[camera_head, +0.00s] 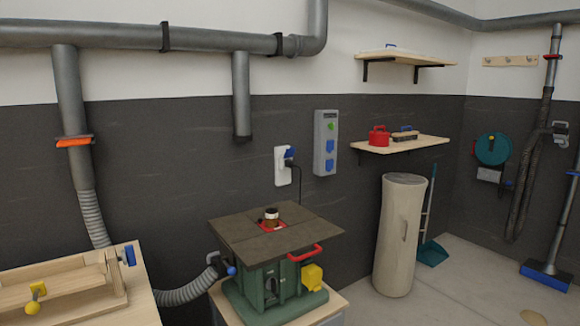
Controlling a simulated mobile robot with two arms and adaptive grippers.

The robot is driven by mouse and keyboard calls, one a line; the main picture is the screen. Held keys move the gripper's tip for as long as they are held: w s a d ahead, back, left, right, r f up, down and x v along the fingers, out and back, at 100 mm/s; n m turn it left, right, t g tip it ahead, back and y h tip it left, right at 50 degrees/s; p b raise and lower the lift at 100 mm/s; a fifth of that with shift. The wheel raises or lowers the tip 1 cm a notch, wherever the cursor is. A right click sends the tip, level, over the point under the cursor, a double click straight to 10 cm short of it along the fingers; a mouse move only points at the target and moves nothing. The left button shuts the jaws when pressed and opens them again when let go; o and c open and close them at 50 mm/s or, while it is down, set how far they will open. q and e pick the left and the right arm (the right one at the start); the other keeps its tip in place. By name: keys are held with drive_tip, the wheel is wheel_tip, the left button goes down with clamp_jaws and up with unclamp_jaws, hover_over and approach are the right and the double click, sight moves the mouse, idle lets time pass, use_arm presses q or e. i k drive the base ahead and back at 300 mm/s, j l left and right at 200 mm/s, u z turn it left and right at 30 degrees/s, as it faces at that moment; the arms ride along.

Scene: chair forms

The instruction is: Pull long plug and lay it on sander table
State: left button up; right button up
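A blue plug (290,153) sits at the upper part of a white wall socket plate (282,172) on the dark wall. A black cord (299,185) hangs from it and runs down behind the sander. The sander table (240,233) is a dark flat top on a green machine body (270,287), in the lower middle. A round brown and white spindle on a red insert (271,220) stands at its centre. A red handle (291,254) is at its front right edge. Neither of my grippers shows in the head view.
A grey panel with blue sockets (326,143) is right of the plug. A wooden workbench (133,290) stands at lower left, with a grey hose (185,293) beside it. A beige cylinder (398,235) stands right of the sander. The tabletop around the spindle is clear.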

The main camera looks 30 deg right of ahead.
sight(289, 163)
drive_tip(key=i+l+u, duration=0.35)
drive_tip(key=l, duration=1.15)
drive_tip(key=i+l+u, duration=0.1)
drive_tip(key=l+u, duration=0.25)
drive_tip(key=l, duration=1.1)
drive_tip(key=k+l+u, duration=0.1)
drive_tip(key=l+u, duration=0.25)
drive_tip(key=l, duration=1.2)
